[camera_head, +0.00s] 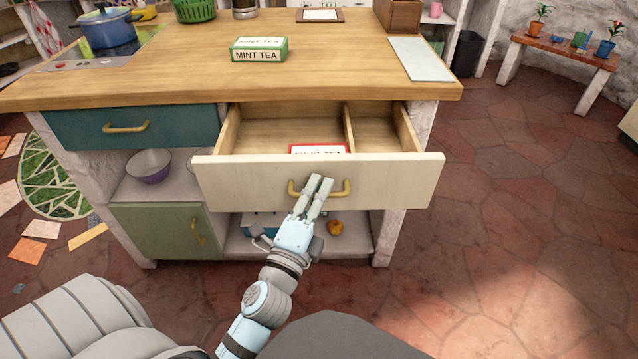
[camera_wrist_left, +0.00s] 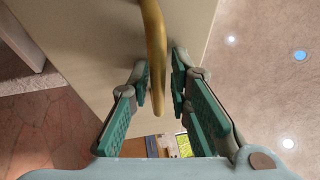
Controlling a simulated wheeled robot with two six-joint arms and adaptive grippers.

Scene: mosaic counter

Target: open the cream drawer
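The cream drawer (camera_head: 240,183) stands pulled well out from under the counter in the head view. It has a brass bar handle (camera_head: 340,188) on its front, which also shows in the left wrist view (camera_wrist_left: 154,40). My left gripper (camera_head: 318,185) is at the middle of this handle, its two fingers close together on either side of the bar. My right gripper is in neither view.
A red-edged tea box (camera_head: 318,148) lies inside the drawer, left of its divider. A green mint tea box (camera_head: 259,50) stands on the wooden counter (camera_head: 180,65). A teal drawer (camera_head: 80,127) and green door (camera_head: 155,235) are shut at left. Floor at right is clear.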

